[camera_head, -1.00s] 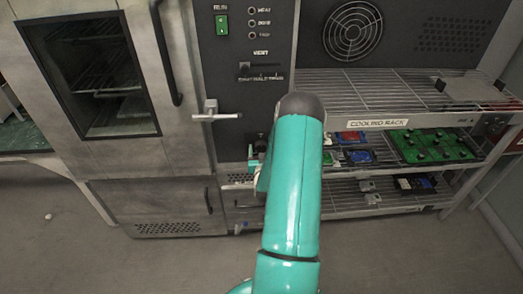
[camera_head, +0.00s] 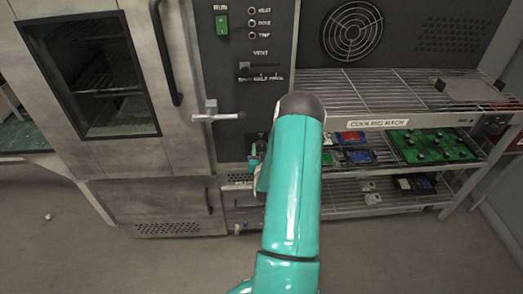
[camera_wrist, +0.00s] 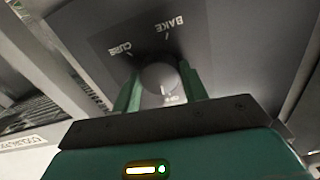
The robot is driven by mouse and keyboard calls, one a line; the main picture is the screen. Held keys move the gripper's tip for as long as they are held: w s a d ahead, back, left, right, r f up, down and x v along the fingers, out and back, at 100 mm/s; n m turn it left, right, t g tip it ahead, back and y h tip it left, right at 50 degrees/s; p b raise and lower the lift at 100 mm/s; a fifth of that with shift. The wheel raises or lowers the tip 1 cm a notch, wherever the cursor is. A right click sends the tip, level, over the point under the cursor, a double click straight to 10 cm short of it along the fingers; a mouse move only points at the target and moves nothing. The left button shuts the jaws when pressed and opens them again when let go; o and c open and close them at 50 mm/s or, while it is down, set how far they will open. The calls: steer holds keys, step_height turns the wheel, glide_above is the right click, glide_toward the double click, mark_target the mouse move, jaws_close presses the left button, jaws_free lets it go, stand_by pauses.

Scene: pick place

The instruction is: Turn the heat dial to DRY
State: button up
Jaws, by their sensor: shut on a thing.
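The heat dial (camera_wrist: 160,78) is a round grey knob on the dark oven panel, seen upside down in the wrist view. In the head view my teal arm hides the dial, and only a little of my gripper (camera_head: 257,158) shows beside the arm.
The oven door handle (camera_head: 217,117) juts out left of my arm. The vent slider (camera_head: 262,72) is higher on the panel. The cooling rack (camera_head: 375,124) with circuit boards stands close on the right.

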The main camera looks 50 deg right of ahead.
steer(key=m, duration=0.6)
steer(key=shift+m, duration=0.4)
steer(key=m, duration=0.5)
steer(key=shift+m, duration=0.3)
steer(key=o, duration=1)
steer(key=v, duration=1.4)
